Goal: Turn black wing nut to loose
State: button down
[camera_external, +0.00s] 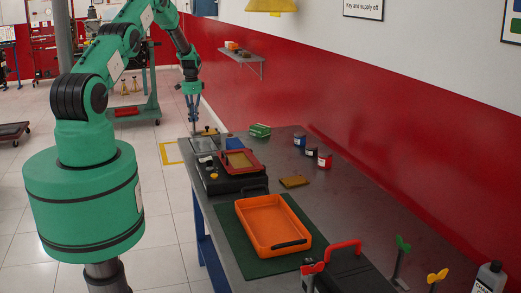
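My gripper (194,125) points down over the far left end of the grey bench (350,210). Its two slim fingers show, but the gap at their tips is too small to judge. Just below and right of the tips is a small dark and yellowish fitting (208,131), near a grey plate (202,145). It may be the black wing nut, but it is too small to be sure. I cannot tell whether the fingers touch it.
Near the fitting are a blue item (234,143), a green box (260,130) and a black case with a red-framed tray (239,162). An orange tray (272,225) lies on a green mat. Green (403,243) and yellow (437,275) winged handles stand at the near end.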

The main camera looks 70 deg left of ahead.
jog(key=shift+n, duration=0.4)
jog(key=n+b, duration=0.2)
jog(key=n, duration=0.3)
jog(key=shift+w+b, duration=0.1)
jog(key=shift+b, duration=0.25)
jog(key=n+b, duration=0.1)
jog(key=n, duration=0.4)
jog(key=shift+w+a, duration=0.1)
jog(key=shift+a, duration=0.05)
jog(key=n+b, duration=0.1)
jog(key=n, duration=0.5)
jog(key=shift+a+r+n, duration=0.1)
jog(key=shift+n, duration=0.3)
jog(key=c, duration=1.8)
grip_release()
notch_tip(320, 180, up, 12)
jog(key=shift+f, duration=0.1)
